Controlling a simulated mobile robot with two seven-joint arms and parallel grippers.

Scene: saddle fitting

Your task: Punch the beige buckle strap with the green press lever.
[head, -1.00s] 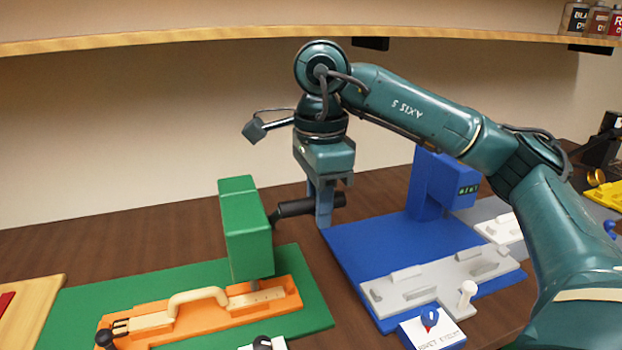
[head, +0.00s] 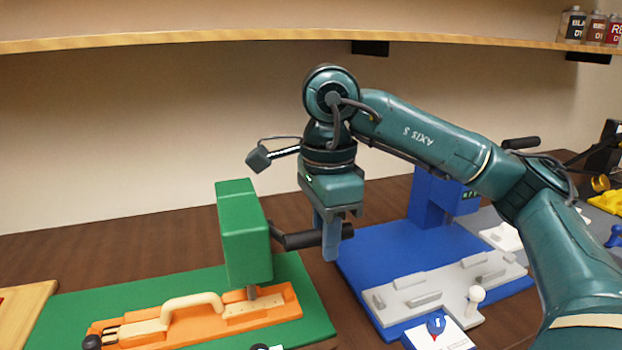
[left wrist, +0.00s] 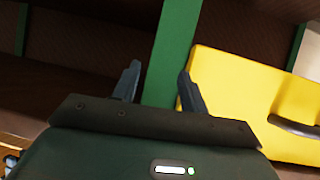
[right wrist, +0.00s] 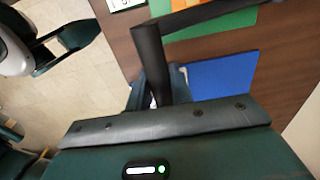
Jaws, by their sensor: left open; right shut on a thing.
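The green press (head: 243,235) stands on a green base plate (head: 318,318) at the left of the head view. Its black lever (head: 298,240) sticks out to the right. My right gripper (head: 331,245) is shut on the lever's outer end; the lever also shows in the right wrist view (right wrist: 150,55). The beige buckle strap (head: 190,303) lies in an orange fixture (head: 285,312), with its right end under the press head. A grey pin shows between head and strap; I cannot tell whether it touches. My left gripper (left wrist: 158,85) is open and empty, seen only in the left wrist view.
A blue press (head: 430,205) on a blue base with a grey fixture (head: 420,290) stands to the right. A yellow thing (left wrist: 230,100) is near my left gripper.

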